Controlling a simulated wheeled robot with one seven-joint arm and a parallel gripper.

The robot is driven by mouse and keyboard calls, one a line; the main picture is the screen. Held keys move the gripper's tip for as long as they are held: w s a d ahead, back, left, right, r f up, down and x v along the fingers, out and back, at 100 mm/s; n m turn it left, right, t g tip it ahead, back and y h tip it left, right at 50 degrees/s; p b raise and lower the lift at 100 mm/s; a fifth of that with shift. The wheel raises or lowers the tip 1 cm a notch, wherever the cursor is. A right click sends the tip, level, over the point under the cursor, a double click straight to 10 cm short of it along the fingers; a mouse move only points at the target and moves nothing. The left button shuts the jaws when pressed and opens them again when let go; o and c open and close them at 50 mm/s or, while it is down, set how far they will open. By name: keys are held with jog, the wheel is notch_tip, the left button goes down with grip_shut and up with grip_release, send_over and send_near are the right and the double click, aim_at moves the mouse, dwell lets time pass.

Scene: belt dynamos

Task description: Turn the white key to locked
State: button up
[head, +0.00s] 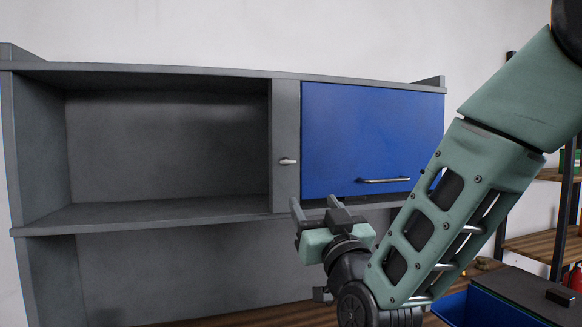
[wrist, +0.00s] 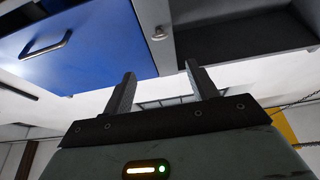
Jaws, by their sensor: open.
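The white key (head: 289,161) is small and pale and sits on the narrow grey panel between the open compartment and the blue door. It looks about horizontal in the head view. In the wrist view the key (wrist: 158,33) shows small at the top, beyond my fingertips. My gripper (head: 314,204) is open and empty, below the key and apart from it, near the cabinet's lower edge. Both fingers of my gripper (wrist: 160,72) point up toward the key's panel in the wrist view. No lock marking is readable.
The blue door (head: 365,135) is closed, with a metal bar handle (head: 384,180) right of the key. The open grey compartment (head: 170,145) to the left is empty. A wooden shelf (head: 540,245) stands at the right. A wooden surface (head: 260,316) lies below.

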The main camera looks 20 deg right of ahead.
aim_at(290, 163)
jog(key=p+x, duration=0.8)
jog(key=x, duration=0.8)
jog(key=shift+w+r+p, duration=0.15)
jog(key=shift+w+p, duration=0.25)
jog(key=shift+w, duration=0.2)
jog(key=c, duration=1)
